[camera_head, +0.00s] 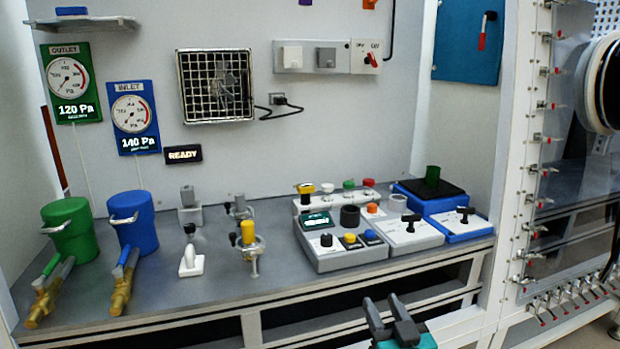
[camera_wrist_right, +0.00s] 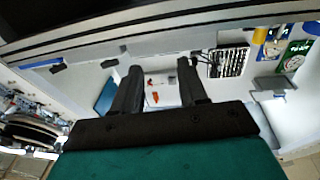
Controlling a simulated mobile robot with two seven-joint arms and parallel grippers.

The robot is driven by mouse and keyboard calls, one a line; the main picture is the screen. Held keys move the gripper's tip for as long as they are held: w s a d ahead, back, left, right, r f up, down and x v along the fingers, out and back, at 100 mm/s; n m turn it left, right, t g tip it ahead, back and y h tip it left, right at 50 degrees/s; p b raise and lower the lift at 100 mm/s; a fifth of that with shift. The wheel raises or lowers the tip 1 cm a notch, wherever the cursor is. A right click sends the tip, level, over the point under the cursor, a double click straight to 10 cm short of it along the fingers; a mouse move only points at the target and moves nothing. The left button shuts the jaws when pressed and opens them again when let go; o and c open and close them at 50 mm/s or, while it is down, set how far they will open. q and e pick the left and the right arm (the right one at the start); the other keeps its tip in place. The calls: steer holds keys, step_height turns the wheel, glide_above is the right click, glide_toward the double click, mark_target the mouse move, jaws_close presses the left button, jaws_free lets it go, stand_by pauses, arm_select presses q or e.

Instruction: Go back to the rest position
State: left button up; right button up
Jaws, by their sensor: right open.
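My right gripper (camera_head: 391,312) shows at the bottom of the head view, in front of the bench's front edge. Its two dark fingers are apart and nothing is between them. In the right wrist view the same gripper (camera_wrist_right: 160,80) has its fingers spread, with the far wall visible between them. My left gripper is not in view.
The grey bench (camera_head: 200,285) carries a green canister (camera_head: 70,230), a blue canister (camera_head: 133,222), several valves and a control box (camera_head: 340,255). A blue scale-like device (camera_head: 440,205) stands at its right. A glovebox panel (camera_head: 560,150) with clamps is at the far right.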

steer(key=s+d+f+g+p, duration=0.1)
steer(key=s+f+g, duration=0.3)
steer(key=s+f, duration=0.4)
steer(key=s+d+f+g+h+p, duration=0.1)
steer(key=s+d+f+g, duration=0.2)
steer(key=s+f, duration=0.5)
steer(key=s+g, duration=0.1)
steer(key=s, duration=0.7)
steer(key=shift+s+n+h, duration=0.2)
steer(key=shift+n+h, duration=0.1)
steer(key=shift+d+f, duration=0.1)
